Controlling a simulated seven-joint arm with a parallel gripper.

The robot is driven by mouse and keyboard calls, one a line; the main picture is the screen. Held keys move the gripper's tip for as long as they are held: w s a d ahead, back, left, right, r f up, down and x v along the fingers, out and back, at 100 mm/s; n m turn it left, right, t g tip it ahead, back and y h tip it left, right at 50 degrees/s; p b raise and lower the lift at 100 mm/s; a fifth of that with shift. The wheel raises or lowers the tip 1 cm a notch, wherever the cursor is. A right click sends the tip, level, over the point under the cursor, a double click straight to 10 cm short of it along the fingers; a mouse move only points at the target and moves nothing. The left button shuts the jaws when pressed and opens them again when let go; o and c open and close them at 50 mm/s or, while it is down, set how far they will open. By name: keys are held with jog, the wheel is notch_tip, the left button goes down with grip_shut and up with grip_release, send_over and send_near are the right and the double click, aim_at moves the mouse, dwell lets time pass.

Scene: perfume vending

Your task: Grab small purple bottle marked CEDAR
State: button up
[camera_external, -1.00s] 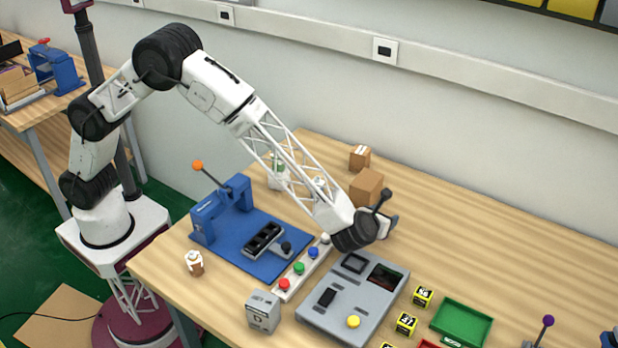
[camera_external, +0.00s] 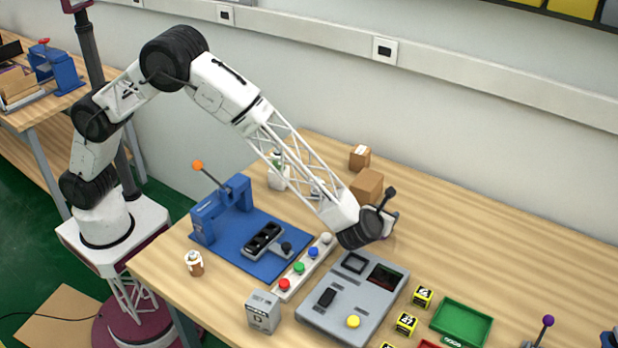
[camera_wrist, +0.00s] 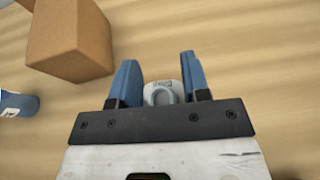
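My gripper (camera_wrist: 162,72) is open in the wrist view, its two blue fingers apart. A small pale grey piece with a round top (camera_wrist: 161,92) shows between the fingers; its lower part is hidden by the gripper's bar. I cannot tell whether it is the CEDAR bottle, as no purple or readable name shows. In the external view my gripper (camera_external: 385,224) is low over the table behind the grey machine, its fingertips partly hidden by the wrist.
A brown box (camera_wrist: 70,38) and a blue labelled container (camera_wrist: 18,103) lie left in the wrist view. The grey machine (camera_external: 368,315), a row of coloured buttons (camera_external: 304,267) and a blue press (camera_external: 222,210) stand nearby. The table behind is clear to the right.

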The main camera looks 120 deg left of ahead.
grip_shut()
notch_tip(320, 180, up, 10)
dwell(0.6)
dwell(0.5)
